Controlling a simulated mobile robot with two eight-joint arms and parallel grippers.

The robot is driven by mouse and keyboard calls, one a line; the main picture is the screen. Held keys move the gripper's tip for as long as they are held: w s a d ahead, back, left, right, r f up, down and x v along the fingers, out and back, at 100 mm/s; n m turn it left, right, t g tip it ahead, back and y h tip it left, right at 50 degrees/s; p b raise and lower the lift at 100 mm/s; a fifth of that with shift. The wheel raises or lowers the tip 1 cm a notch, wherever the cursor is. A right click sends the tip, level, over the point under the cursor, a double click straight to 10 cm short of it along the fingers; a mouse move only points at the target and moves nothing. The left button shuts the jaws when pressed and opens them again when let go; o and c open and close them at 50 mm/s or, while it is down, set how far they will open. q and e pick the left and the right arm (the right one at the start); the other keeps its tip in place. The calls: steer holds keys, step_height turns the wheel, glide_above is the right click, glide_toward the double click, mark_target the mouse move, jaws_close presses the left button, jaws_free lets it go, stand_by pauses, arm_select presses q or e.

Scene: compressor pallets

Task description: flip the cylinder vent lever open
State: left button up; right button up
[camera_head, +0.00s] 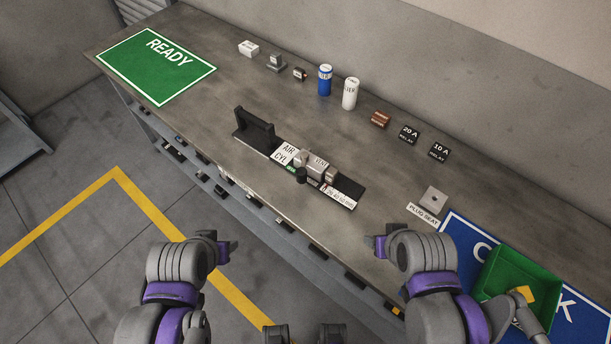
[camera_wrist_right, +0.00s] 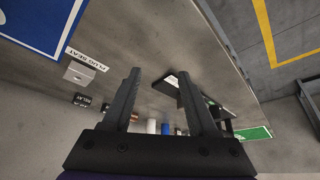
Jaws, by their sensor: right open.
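The air cylinder fixture is a long black base (camera_head: 349,201) lying along the middle of the bench, with an upright black bracket (camera_head: 255,130) at its left end. A silver cylinder body (camera_head: 316,164) sits toward its right end, with a small dark knob-like part (camera_head: 301,175) at its front. I cannot tell the vent lever's exact position. My right gripper (camera_head: 376,246) is open and empty, in front of and right of the fixture; in the wrist view its fingers (camera_wrist_right: 162,84) stand apart. My left gripper (camera_head: 229,248) is off the bench's front edge; its jaw opening is unclear.
Blue and white cans (camera_head: 325,80), a brown block (camera_head: 380,120) and relays (camera_head: 409,134) stand along the back. A green READY mat (camera_head: 156,67) lies far left.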

steer(key=w+y, duration=0.1)
steer(key=w, duration=0.1)
steer(key=w+a+r+b, duration=0.1)
steer(key=w, duration=0.1)
steer(key=w+a+r+n+g+y+b, duration=0.1)
steer(key=w, duration=0.2)
steer(key=shift+a+r+y, duration=0.2)
steer(key=shift+r+y, duration=0.05)
steer(key=shift+y, duration=0.05)
jaws_close()
steer(key=w+a+r+n+y+b, duration=0.1)
steer(key=w+r+y+b, duration=0.1)
steer(key=w, duration=0.8)
steer(key=shift+w+a+r+n+y, duration=0.25)
steer(key=shift+r+n+y, duration=0.2)
steer(key=shift+y, duration=0.35)
steer(key=shift+a+g, duration=0.1)
steer(key=shift+g, duration=0.2)
